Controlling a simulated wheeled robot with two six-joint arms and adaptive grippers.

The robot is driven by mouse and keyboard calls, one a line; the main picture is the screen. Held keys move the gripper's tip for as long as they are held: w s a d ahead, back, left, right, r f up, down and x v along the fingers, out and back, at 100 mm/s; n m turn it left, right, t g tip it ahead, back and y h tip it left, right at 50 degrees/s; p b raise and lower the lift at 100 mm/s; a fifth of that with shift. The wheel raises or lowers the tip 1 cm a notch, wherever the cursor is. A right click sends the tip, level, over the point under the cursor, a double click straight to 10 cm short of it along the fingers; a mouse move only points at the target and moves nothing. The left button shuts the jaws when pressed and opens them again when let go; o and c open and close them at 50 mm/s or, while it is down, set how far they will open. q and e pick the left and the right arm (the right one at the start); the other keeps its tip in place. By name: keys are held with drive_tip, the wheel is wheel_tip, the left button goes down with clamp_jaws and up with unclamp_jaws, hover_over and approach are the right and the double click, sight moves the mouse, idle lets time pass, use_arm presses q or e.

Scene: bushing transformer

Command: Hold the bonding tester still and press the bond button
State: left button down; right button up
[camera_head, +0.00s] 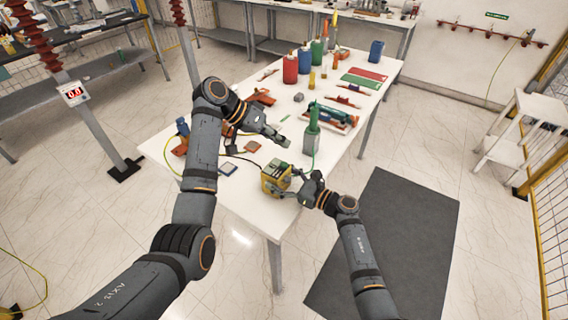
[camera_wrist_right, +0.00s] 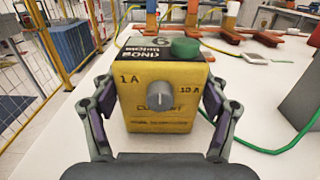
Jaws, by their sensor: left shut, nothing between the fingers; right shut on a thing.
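The bonding tester (camera_head: 276,177) is a small yellow box with a black top, near the front end of the white table. In the right wrist view the tester (camera_wrist_right: 157,115) stands upright, with a grey knob and "1 A" and "10 A" marks on its face. The green bond button (camera_wrist_right: 185,47) is on its top. My right gripper (camera_head: 300,184) is shut on the tester; in the wrist view its fingers (camera_wrist_right: 160,104) are at both sides of the box. My left gripper (camera_head: 287,141) is shut and empty, above and behind the tester, apart from it.
A grey block with a green top (camera_head: 311,135) stands right of the tester on the white table (camera_head: 225,187). Red, blue and green bottles (camera_head: 304,60) stand farther back. A green cable (camera_wrist_right: 275,146) runs beside the tester. A white step stool (camera_head: 513,135) is at the right.

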drive_tip(key=o, duration=1.7)
drive_tip(key=shift+c, duration=0.2)
drive_tip(key=shift+s+d, duration=0.1)
